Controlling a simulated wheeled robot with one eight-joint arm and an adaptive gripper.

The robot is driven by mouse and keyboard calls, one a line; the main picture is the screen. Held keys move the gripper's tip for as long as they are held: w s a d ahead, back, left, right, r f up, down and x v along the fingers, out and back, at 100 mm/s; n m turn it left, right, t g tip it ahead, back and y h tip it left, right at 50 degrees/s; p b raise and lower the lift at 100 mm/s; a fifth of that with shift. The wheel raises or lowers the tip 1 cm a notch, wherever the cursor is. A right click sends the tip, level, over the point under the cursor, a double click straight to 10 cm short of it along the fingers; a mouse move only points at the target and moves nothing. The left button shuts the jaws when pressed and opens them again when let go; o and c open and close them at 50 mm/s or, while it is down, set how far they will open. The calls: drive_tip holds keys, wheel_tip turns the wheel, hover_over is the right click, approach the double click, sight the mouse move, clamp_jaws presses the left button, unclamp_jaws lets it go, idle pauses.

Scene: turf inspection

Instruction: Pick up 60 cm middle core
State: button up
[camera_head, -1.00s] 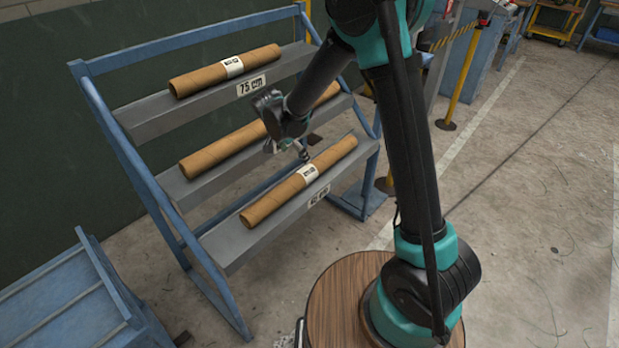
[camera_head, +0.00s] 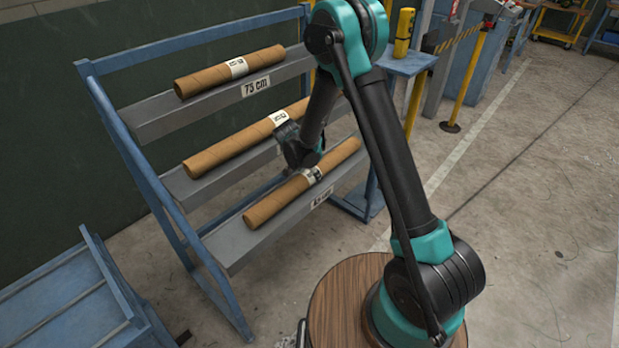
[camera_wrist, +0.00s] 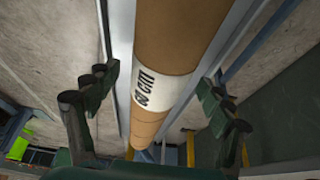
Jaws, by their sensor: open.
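The middle core (camera_head: 225,148) is a brown cardboard tube lying along the middle shelf, with a white label near my gripper. In the wrist view a core (camera_wrist: 178,35) with a white band reading "60 cm" runs between my fingers. My gripper (camera_head: 289,134) is at the label of the middle core in the head view, and my wrist hides part of that area. In the wrist view my gripper (camera_wrist: 155,100) is open, one finger on each side of the tube. I cannot tell whether either finger touches it.
The blue rack (camera_head: 150,180) also holds a top core (camera_head: 205,79) above a "75 cm" sign (camera_head: 255,87) and a lower core (camera_head: 275,203) just below my wrist. A blue cart (camera_head: 70,300) stands at lower left.

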drive_tip(key=shift+x, duration=0.85)
drive_tip(key=c, duration=1.9)
drive_tip(key=shift+o, duration=0.2)
drive_tip(key=shift+r, duration=0.15)
